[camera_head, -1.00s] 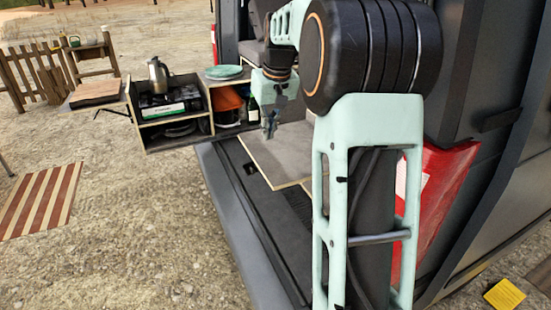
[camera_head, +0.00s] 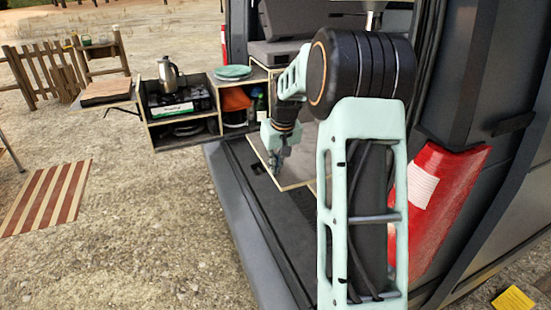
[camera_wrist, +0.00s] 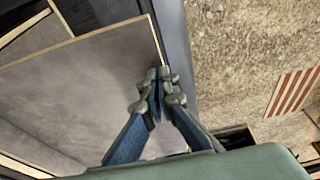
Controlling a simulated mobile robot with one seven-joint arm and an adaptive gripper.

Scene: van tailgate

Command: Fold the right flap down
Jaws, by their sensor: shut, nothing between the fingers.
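A grey panel with pale wood edges, which looks like the flap, shows in the head view (camera_head: 258,148) inside the van's rear opening, partly hidden behind my arm. It fills much of the left of the wrist view (camera_wrist: 80,95). Its angle is hard to tell. My gripper (camera_head: 277,168) is shut and empty, pointing down at the panel. In the wrist view the fingertips (camera_wrist: 160,78) are together over the panel's right edge, near its corner. I cannot tell whether they touch it.
A kitchen box (camera_head: 184,132) with a kettle (camera_head: 169,76) and a plate stack (camera_head: 232,73) stands left of the panel. The bumper (camera_head: 240,225) runs in front. The van's red tail light (camera_head: 440,205) is right of my arm. Gravel at left is open, with a striped mat (camera_head: 45,198).

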